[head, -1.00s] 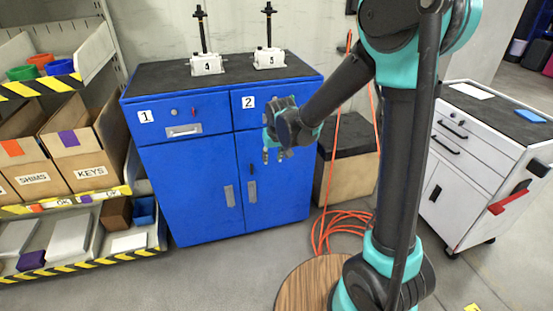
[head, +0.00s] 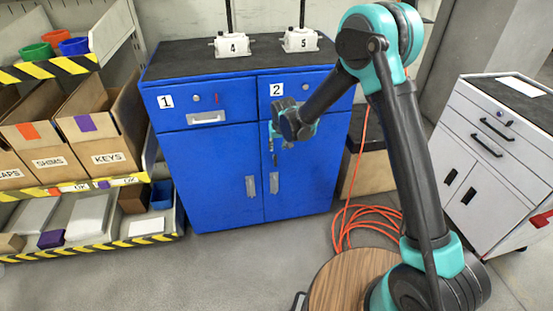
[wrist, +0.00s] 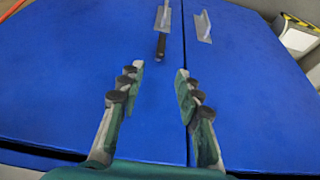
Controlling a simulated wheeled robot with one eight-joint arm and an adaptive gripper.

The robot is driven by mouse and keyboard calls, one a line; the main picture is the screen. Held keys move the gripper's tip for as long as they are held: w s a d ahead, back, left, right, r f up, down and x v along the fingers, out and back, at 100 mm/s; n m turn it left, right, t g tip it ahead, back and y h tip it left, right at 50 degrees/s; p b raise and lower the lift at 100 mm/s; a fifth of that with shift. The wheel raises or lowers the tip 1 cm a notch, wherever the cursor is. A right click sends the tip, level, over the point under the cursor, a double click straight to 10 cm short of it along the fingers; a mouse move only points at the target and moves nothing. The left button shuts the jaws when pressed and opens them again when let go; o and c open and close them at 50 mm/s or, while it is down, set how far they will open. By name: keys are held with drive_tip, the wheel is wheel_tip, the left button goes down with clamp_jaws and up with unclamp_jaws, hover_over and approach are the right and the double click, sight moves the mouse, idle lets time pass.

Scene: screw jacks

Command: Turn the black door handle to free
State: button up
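The blue cabinet (head: 205,175) has two lower doors. The black door handle (head: 274,158) is small and upright on the right door, near the seam and above a grey plate (head: 274,183). In the wrist view the black handle (wrist: 160,46) points straight along the door beside a grey plate (wrist: 163,17). My gripper (head: 277,143) is in front of the right door's top, just above the handle. In the wrist view my gripper (wrist: 160,70) is open and empty, with the handle beyond its fingertips and lined up with the gap. I see no contact.
Two white screw jacks, 4 (head: 232,45) and 5 (head: 299,40), stand on the cabinet. Shelves with bins (head: 88,140) are at left. An orange hose (head: 365,220) lies on the floor. A white cabinet (head: 490,150) stands at right.

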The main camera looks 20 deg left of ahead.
sight(276, 156)
drive_tip(key=x, duration=1.2)
drive_tip(key=shift+a+f, duration=0.1)
drive_tip(key=shift+f, duration=0.15)
clamp_jaws()
